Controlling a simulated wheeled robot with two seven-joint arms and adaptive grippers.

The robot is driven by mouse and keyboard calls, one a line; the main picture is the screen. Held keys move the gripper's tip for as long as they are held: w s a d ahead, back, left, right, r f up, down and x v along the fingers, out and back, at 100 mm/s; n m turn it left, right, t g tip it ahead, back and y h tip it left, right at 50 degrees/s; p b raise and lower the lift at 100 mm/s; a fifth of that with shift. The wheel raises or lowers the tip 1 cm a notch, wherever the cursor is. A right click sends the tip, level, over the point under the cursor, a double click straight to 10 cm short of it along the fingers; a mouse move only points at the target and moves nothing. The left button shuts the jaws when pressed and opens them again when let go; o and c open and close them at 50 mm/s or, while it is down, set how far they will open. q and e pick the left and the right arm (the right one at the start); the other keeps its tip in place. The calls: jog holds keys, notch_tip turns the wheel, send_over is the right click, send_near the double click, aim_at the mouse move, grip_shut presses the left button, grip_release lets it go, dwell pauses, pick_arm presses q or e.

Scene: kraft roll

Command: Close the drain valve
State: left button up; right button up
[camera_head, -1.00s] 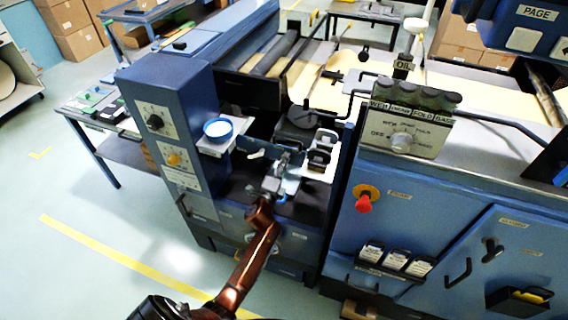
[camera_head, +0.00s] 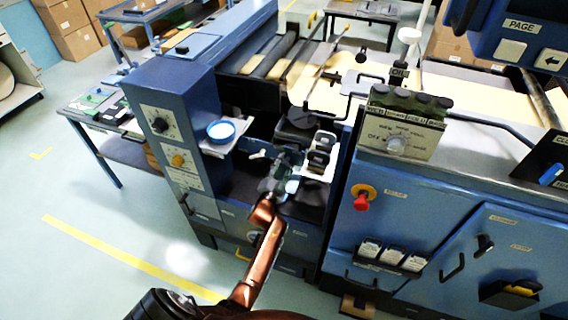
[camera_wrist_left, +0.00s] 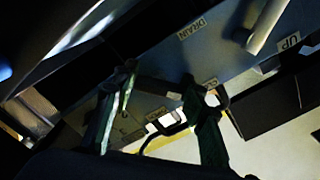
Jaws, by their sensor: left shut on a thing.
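My left gripper (camera_head: 283,172) reaches into the recess in the lower front of the blue machine. In the left wrist view my left gripper (camera_wrist_left: 160,88) has its two fingers on either side of a dark bar, which looks like the drain valve's lever (camera_wrist_left: 160,90), and is shut on it. A DRAIN label (camera_wrist_left: 192,29) is on the blue panel just above. Smaller labels lie near the fingers, too blurred to read fully. In the head view my gripper and wrist hide the valve. My right gripper is in neither view.
A control column with knobs (camera_head: 160,124) stands left of the recess. A round blue-rimmed dish (camera_head: 221,131) sits above it. A red stop button (camera_head: 361,202) is on the panel to the right. A silver rod (camera_wrist_left: 268,25) juts out near the UP label. Open floor lies at the left.

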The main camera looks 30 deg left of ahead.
pick_arm(q)
jog(key=shift+n, duration=0.6)
jog(key=o, duration=1.2)
jog(key=shift+s, duration=0.15)
jog(key=v, duration=1.1)
jog(key=shift+s, duration=0.35)
jog(key=shift+f, duration=0.1)
